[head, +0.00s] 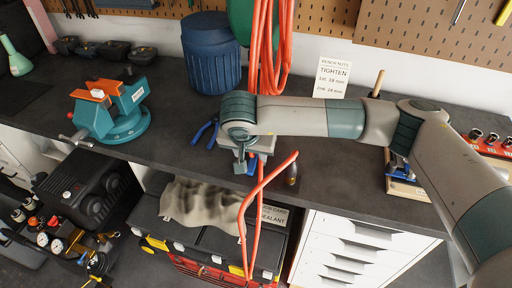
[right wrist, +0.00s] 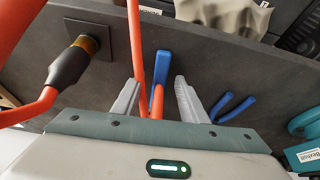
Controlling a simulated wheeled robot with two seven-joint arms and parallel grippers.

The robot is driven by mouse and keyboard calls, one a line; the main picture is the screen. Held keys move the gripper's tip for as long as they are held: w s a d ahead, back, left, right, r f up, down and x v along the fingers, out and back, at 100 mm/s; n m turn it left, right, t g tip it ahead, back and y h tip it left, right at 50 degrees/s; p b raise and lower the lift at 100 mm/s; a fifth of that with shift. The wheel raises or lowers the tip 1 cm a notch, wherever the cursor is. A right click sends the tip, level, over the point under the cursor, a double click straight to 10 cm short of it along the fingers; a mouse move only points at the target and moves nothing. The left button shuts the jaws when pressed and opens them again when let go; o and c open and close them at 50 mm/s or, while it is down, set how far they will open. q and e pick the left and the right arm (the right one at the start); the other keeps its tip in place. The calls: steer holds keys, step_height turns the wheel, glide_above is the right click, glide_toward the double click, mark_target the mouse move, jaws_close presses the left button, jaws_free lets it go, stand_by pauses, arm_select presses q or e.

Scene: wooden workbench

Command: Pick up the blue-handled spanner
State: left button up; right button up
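The blue-handled spanner shows as a blue handle (right wrist: 163,66) in the right wrist view, lying on the dark bench top between and just beyond my fingertips. The rest of it is hidden behind an orange hose and my gripper. In the head view a small blue part (head: 252,161) shows beside the gripper, mostly covered. My right gripper (head: 240,169) points down over the bench near its front edge. In the right wrist view its two grey fingers (right wrist: 157,92) are apart, with no clear contact with the handle. My left gripper is not in view.
An orange hose (head: 265,185) hangs past the gripper and over the bench edge; its dark end fitting (head: 292,174) lies to the right. Blue-handled pliers (head: 204,131) lie left of the gripper. A blue drum (head: 211,55) stands behind; a teal vise (head: 115,108) is farther left.

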steer(key=shift+w+f, duration=0.15)
steer(key=shift+f, duration=0.25)
jaws_close()
steer(key=shift+r, duration=0.2)
